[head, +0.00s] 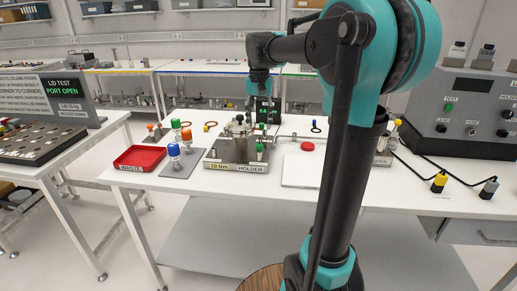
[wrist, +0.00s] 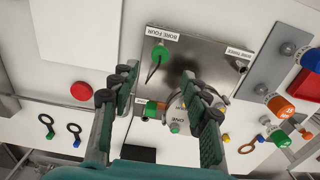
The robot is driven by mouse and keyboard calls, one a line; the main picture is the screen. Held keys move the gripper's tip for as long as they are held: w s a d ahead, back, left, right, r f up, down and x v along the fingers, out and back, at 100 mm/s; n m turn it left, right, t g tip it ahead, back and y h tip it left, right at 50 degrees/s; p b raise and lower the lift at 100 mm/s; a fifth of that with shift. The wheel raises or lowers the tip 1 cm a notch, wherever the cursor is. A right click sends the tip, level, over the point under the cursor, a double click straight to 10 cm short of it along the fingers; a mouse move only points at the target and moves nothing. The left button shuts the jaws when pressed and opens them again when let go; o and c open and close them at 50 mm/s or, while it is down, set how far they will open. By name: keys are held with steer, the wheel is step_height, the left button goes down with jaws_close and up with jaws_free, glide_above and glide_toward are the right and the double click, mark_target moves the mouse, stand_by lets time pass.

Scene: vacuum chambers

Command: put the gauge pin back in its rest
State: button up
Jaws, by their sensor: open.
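My gripper (wrist: 160,76) is open, its two green-padded fingers spread above the metal holder block (wrist: 205,58). Nothing shows between the fingers. A green-capped pin (wrist: 160,54) stands by the label BORE FOUR, just beyond the fingertips. It also shows in the head view (head: 260,148) at the block's right side; I cannot tell surely that it is the gauge pin. In the head view the holder (head: 236,167) is labelled 10 mm HOLDER. I cannot make out which part is the rest.
A grey plate (head: 178,171) bears blue- and orange-capped parts beside the red tray (head: 139,158). A red disc (head: 307,146) and a white plate (head: 301,171) lie right of the holder. A control box (head: 463,104) stands at the far right.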

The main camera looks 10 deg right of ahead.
mark_target(259, 144)
steer(key=shift+f, duration=0.1)
steer(key=shift+f, duration=4.45)
steer(key=shift+c, duration=0.3)
jaws_close()
steer(key=shift+r, duration=0.2)
steer(key=shift+r, duration=2.85)
steer(key=shift+r, duration=0.1)
